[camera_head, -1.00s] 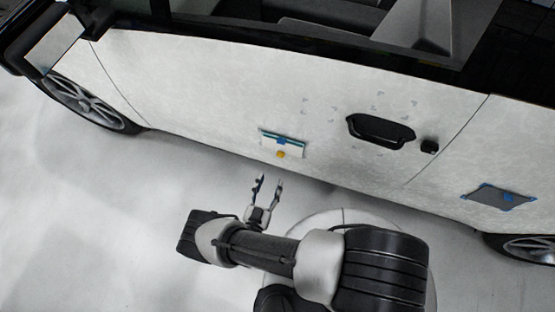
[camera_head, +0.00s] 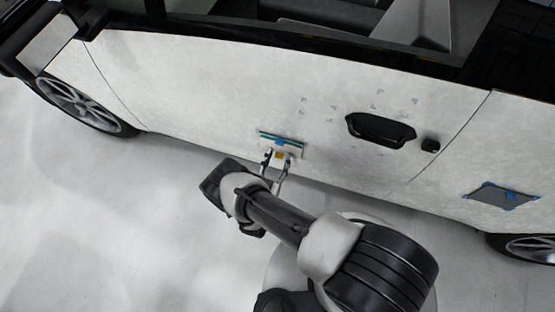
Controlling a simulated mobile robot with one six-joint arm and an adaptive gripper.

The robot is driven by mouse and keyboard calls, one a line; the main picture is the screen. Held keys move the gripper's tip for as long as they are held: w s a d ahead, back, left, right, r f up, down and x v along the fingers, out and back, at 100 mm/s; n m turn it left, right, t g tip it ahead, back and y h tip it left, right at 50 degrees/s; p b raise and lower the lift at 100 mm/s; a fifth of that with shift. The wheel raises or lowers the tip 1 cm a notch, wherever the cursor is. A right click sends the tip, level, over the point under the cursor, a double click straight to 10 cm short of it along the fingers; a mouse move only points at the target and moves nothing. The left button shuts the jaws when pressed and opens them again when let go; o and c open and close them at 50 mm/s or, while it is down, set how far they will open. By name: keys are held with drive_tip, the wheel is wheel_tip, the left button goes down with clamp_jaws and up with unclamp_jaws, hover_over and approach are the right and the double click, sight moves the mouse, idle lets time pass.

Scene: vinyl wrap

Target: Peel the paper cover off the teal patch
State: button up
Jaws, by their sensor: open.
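The teal patch (camera_head: 293,139) shows as a narrow teal strip on the lower part of the white car door. Its pale paper cover (camera_head: 287,151) hangs below the strip, with a blue piece at the top and an orange-yellow tab (camera_head: 279,156) near its lower middle. My gripper (camera_head: 277,154) is open, with one finger on each side of the tab. Whether the fingers touch the cover cannot be told. The cover's lower edge is partly hidden by my gripper.
A black door handle (camera_head: 379,131) and a small black lock piece (camera_head: 430,145) are to the right. A grey patch with blue corners (camera_head: 502,196) is on the rear panel. Small grey marks dot the door above. The pale floor (camera_head: 110,220) at left is clear.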

drive_tip(key=shift+c, duration=0.4)
clamp_jaws()
drive_tip(key=c, duration=1)
unclamp_jaws()
drive_tip(key=shift+c, duration=0.2)
drive_tip(key=o, duration=1.1)
